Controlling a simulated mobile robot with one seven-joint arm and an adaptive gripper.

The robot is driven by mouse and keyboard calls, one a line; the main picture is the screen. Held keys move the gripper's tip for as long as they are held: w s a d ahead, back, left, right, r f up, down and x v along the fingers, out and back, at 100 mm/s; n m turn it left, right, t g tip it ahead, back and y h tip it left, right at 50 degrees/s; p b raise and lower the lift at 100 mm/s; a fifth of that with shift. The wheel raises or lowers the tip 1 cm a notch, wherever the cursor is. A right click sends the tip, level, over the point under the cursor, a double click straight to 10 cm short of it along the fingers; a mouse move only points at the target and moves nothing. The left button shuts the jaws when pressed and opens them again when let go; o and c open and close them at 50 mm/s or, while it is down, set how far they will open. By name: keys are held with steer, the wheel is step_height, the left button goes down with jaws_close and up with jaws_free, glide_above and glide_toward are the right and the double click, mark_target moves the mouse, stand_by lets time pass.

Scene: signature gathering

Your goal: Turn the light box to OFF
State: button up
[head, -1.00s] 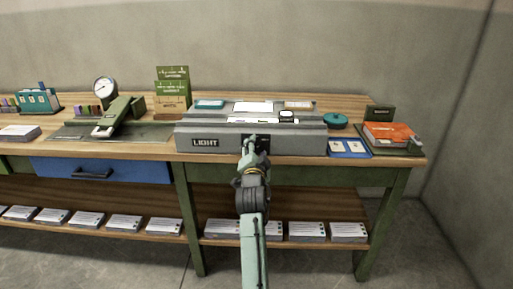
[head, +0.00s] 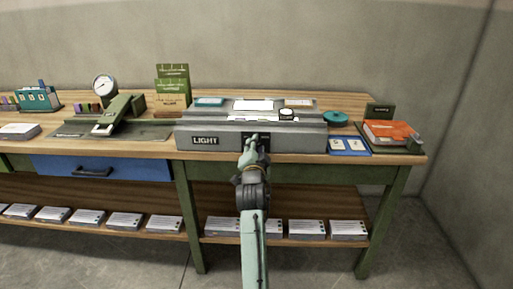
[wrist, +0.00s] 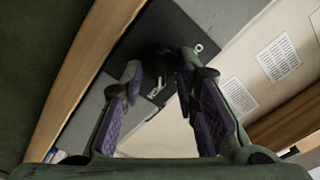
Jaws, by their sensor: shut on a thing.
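The light box (head: 300,142) is a long grey case on the wooden bench, with a LIGHT label on its front and bright white patches on top. A black switch plate (head: 265,141) sits on its front face. In the wrist view the plate (wrist: 177,32) carries small white marks. My gripper (head: 253,140) reaches the plate from the front. Its purple-padded fingers (wrist: 158,72) are shut on a dark switch knob (wrist: 158,58), which is mostly in shadow. The knob's exact setting cannot be told.
The bench (head: 400,160) carries a blue card tray (head: 349,146) and an orange book (head: 388,133) to the right. A green press (head: 122,115) and dial gauge (head: 104,86) stand left. Paper stacks (head: 307,229) lie on the lower shelf. Floor in front is clear.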

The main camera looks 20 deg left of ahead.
steer(key=shift+n, duration=0.3)
jaws_close()
steer(key=shift+s+a+n+p, duration=0.15)
steer(key=shift+n+p, duration=0.35)
steer(key=shift+n, duration=2.7)
steer(key=shift+w+a+n+p, duration=0.1)
steer(key=shift+n+p, duration=0.45)
steer(key=shift+n, duration=2.65)
steer(key=shift+s+a+n+p, duration=0.15)
steer(key=shift+n+p, duration=0.35)
steer(key=shift+n, duration=2.7)
steer(key=shift+w, duration=0.1)
steer(key=o, duration=1.1)
jaws_free()
